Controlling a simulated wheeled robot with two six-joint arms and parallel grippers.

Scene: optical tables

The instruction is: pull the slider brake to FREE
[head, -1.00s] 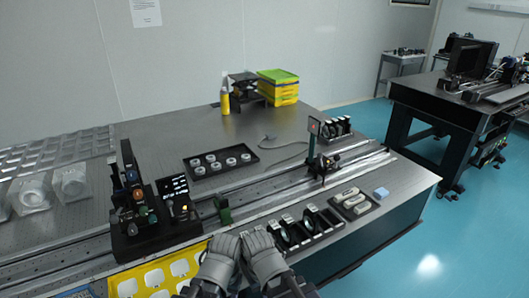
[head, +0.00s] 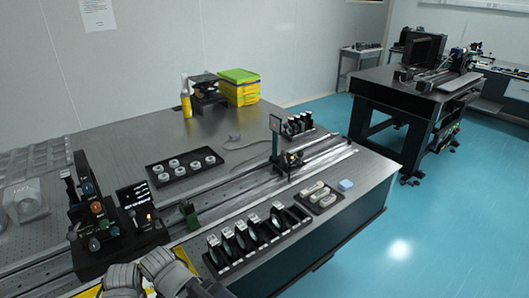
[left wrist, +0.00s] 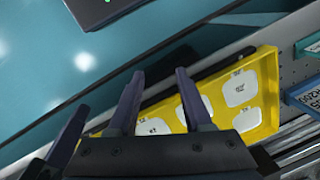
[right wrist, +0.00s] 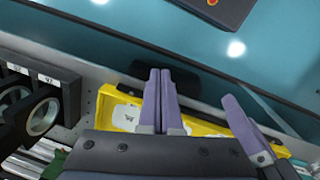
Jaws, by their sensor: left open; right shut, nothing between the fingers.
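A rail carriage with an upright post and card (head: 277,135) sits on the long rail (head: 237,196) towards the right. A small green block (head: 189,215) sits on the rail nearer the left. I cannot make out a brake lever or a FREE mark on either. My left gripper (left wrist: 160,73) is open and empty above the yellow tray at the table's front edge. My right gripper (right wrist: 160,72) is shut and empty close beside it, above the same tray. In the head view both grippers are at the bottom, in front of the rail, touching neither carriage nor block.
A yellow tray (left wrist: 262,100) with white pieces lies under my grippers. A row of lens holders (head: 228,245) stands right of them. A dark optics stand (head: 90,225) is at the left. A small tray with pale bars (head: 318,196) and a blue block (head: 346,184) lie near the right edge.

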